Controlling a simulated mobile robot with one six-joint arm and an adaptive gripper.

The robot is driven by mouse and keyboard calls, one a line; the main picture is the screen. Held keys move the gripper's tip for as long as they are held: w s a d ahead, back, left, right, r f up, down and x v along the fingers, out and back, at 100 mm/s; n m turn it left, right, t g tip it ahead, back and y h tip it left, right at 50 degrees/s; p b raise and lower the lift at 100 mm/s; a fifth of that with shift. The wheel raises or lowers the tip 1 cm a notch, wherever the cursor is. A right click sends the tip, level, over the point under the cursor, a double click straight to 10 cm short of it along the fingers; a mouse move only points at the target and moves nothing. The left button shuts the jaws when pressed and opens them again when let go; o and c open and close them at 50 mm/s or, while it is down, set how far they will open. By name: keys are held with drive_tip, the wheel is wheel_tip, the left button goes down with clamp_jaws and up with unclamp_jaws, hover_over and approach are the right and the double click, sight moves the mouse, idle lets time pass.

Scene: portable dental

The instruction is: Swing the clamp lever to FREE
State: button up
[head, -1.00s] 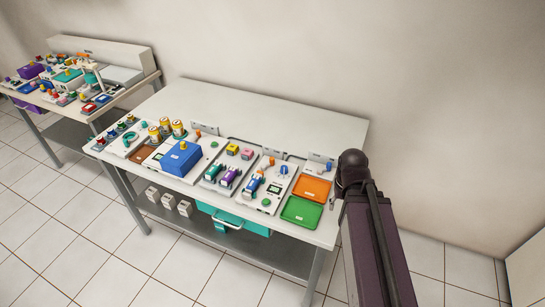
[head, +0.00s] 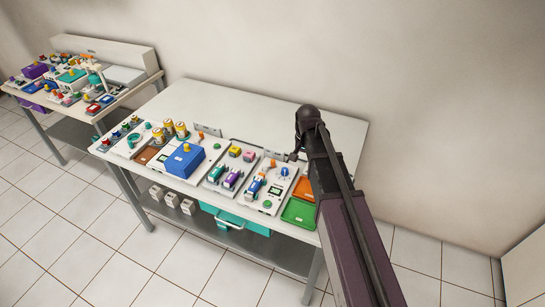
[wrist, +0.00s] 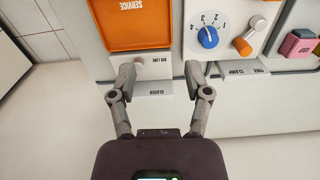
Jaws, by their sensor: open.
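In the wrist view a short lever with an orange grip (wrist: 259,21) and a grey pivot end (wrist: 243,46) stands on a pale panel, right of the blue dial. A label plate (wrist: 245,69) with FREE and CLAMP lies below it; I cannot tell which side each word marks. My gripper (wrist: 160,70) is open, its two fingers spread and empty.
The blue dial (wrist: 208,37) stands between my right finger and the lever. An orange SERVICE tray (wrist: 130,25) is at upper left, and a pink block (wrist: 296,42) at right. In the head view a green tray (head: 299,213) is at the front, and the table's back strip (head: 235,115) is clear.

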sight(273, 160)
drive_tip(key=w+a+r+m+p, duration=0.2)
drive_tip(key=w+a+r+m, duration=0.1)
drive_tip(key=w+a, duration=0.6)
drive_tip(key=shift+w+a, duration=0.15)
drive_tip(key=shift+a, duration=1)
drive_tip(key=shift+f, duration=0.15)
wheel_tip(273, 160, down, 14)
drive_tip(key=b, duration=1.3)
drive_tip(key=shift+r+b, duration=0.25)
drive_tip(key=shift+b, duration=0.05)
